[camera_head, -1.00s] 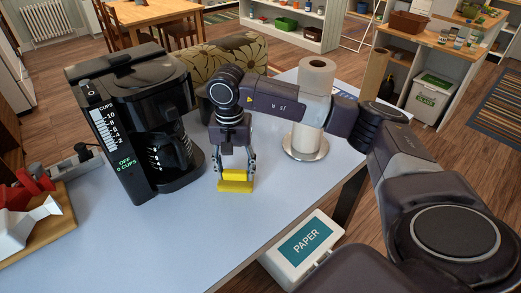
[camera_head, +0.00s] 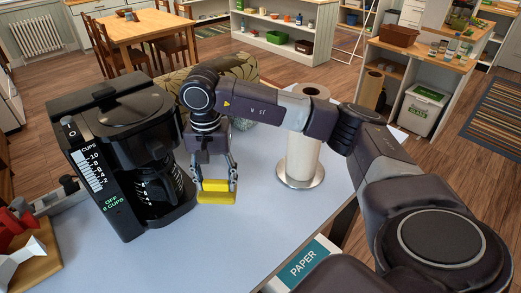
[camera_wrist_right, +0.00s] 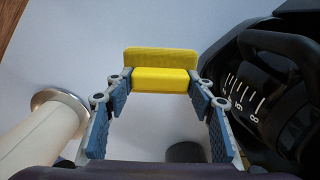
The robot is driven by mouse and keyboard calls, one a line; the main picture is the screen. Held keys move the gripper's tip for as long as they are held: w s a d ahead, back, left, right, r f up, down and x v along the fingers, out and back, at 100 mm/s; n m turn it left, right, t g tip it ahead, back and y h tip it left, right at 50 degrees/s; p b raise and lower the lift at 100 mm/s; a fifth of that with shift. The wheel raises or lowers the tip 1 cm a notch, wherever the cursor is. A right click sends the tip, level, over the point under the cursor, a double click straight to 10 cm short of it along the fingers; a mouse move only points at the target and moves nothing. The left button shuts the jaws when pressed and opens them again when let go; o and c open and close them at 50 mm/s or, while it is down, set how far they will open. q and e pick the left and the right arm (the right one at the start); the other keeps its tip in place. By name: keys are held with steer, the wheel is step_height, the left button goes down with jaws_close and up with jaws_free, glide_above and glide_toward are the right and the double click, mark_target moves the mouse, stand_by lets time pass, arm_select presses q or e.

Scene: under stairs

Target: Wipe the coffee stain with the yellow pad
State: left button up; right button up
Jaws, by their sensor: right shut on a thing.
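The yellow pad (camera_head: 216,192) is gripped between the fingertips of my right gripper (camera_head: 215,182), over the pale blue tabletop (camera_head: 235,240). It is just right of the coffee maker's carafe. In the right wrist view, the pad (camera_wrist_right: 160,78) spans the gap between the blue-padded fingers of my right gripper (camera_wrist_right: 160,86). I cannot tell whether the pad touches the table. I see no coffee stain in either view; the coffee maker, the arm or the pad may hide it. My left gripper is not in view.
The black coffee maker (camera_head: 85,165) stands close on the left. A paper towel roll (camera_head: 302,150) on a round metal stand is to the right. A board with red and white items (camera_head: 30,262) lies at the left edge. The front tabletop is clear.

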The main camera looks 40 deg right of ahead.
steer(key=shift+w+r+p, duration=0.2)
steer(key=shift+r+p, duration=0.2)
steer(key=shift+r, duration=0.45)
steer(key=shift+s+r, duration=0.1)
steer(key=shift+r, duration=0.45)
